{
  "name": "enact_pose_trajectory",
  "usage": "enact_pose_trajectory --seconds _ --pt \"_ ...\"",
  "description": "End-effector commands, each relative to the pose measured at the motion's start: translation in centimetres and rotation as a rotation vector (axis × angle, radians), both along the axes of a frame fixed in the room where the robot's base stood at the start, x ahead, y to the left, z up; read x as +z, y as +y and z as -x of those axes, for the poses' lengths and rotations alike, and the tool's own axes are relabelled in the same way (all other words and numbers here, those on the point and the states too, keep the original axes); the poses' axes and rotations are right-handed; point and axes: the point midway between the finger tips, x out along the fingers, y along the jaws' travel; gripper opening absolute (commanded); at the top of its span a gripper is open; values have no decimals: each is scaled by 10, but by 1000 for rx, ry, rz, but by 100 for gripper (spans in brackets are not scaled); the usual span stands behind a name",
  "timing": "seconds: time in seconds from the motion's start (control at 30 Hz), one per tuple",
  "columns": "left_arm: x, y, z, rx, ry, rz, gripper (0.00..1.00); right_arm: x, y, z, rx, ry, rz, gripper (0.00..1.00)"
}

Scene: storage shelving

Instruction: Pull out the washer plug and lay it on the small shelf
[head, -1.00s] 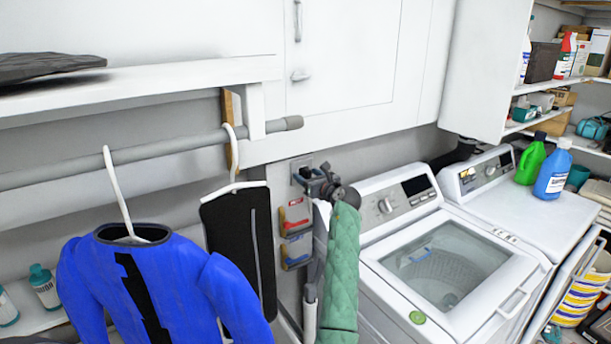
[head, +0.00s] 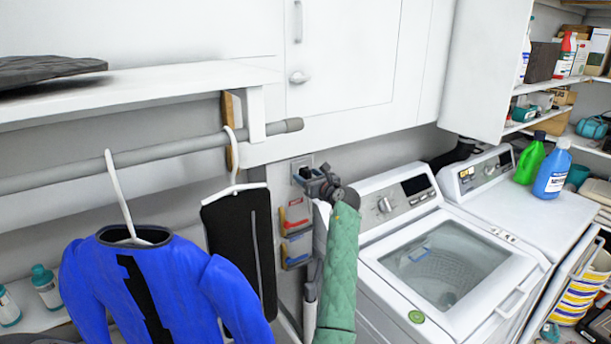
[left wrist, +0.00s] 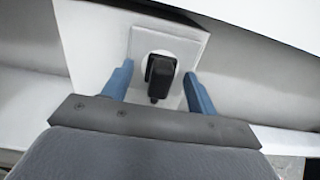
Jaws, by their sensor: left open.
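The black washer plug (left wrist: 160,78) sits in a round white socket on a square wall plate (left wrist: 143,40) in the left wrist view. My left gripper (left wrist: 158,80) is open, with one blue finger on each side of the plug. I cannot tell whether the fingers touch it. In the head view my left gripper (head: 308,178) is at the wall outlet plate (head: 299,163), left of the washer (head: 462,262), and hides the plug. A white shelf (head: 150,88) runs along the upper left; I cannot tell if it is the small shelf. My right gripper is not in view.
A hanging rod (head: 190,147) holds a blue jacket (head: 160,290) and a black garment (head: 238,245) left of the outlet. White cabinets (head: 350,60) are above. Green (head: 531,158) and blue (head: 552,170) bottles stand on the right machine.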

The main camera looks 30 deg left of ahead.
Motion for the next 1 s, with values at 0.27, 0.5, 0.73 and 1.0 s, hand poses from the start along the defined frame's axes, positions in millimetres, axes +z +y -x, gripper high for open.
enact_pose_trajectory --seconds 0.27,0.5,0.73,1.0 --pt "1 0 0 0 0 0 58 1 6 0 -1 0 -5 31" --pt "2 0 0 0 0 0 58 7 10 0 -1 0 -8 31" --pt "1 0 0 0 -1 0 58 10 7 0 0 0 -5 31" --pt "0 0 0 0 -1 0 46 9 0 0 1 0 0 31"
